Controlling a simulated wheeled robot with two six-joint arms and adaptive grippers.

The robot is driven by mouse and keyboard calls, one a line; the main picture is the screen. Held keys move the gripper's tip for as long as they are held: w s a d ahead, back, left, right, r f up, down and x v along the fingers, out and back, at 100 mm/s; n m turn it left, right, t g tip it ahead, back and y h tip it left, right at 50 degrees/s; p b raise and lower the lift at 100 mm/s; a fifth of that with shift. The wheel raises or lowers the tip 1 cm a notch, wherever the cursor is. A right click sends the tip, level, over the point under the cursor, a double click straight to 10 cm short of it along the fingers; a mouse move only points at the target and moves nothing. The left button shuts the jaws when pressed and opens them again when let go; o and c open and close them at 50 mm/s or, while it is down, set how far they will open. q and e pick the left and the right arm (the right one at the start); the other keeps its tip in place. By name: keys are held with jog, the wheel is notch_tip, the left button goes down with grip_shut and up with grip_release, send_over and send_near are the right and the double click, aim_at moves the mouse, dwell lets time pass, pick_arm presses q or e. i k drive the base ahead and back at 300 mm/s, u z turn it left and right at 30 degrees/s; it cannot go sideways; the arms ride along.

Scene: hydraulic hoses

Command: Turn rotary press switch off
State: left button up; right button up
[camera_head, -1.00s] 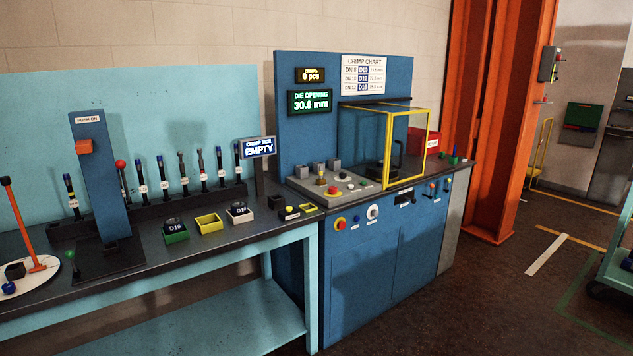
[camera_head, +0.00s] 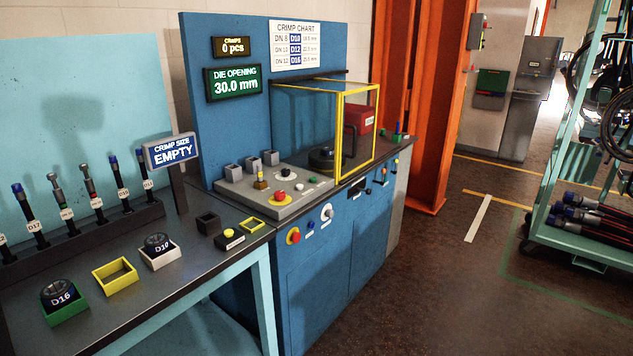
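The blue press cabinet (camera_head: 335,258) stands right of the workbench. Its front face carries a red knob on a yellow round plate (camera_head: 294,236) and, to the right, a white round knob (camera_head: 327,211). Small labels beside them are too small to read, so I cannot tell which is the rotary press switch or its position. The sloped console on top has a red button on a yellow base (camera_head: 280,195). The die opening display (camera_head: 233,82) is lit and reads 30.0 mm; the crimps display (camera_head: 234,46) reads 0 pcs. Neither gripper is in view.
A yellow-framed guard (camera_head: 358,133) stands on the press. The bench at left holds hose pieces in a rack (camera_head: 95,233), die trays (camera_head: 115,276) and a crimp size sign (camera_head: 171,150) reading EMPTY. A hose cart (camera_head: 577,237) stands at right. The floor before the press is clear.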

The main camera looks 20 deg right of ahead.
aim_at(279, 195)
jog(key=z, duration=0.7)
jog(key=i, duration=0.85)
jog(key=z, duration=0.7)
